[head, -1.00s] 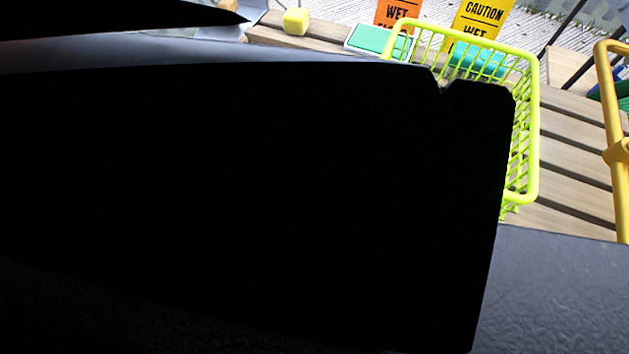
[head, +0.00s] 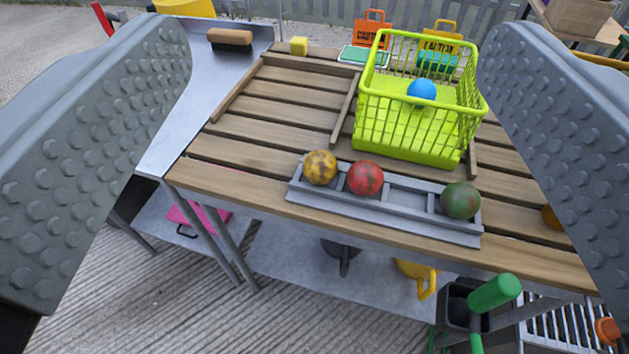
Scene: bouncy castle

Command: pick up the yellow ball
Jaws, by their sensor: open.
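The yellow ball (head: 320,167), mottled with dark patches, sits at the left end of a grey rack (head: 408,215) near the front edge of the wooden table. A red ball (head: 365,178) sits close to its right and a green ball (head: 461,200) is at the rack's right end. My gripper (head: 325,170) is open and empty. Its two grey, bumpy fingers frame the left and right sides of the view, wide apart. The yellow ball shows between them, farther off, touched by neither finger.
A lime-green basket (head: 405,137) holding a blue ball (head: 422,90) stands behind the rack. A yellow block (head: 299,46) and a brush (head: 229,39) lie at the back. An orange round object (head: 551,217) is partly hidden by the right finger. The slatted table (head: 262,125) is bare left of the basket.

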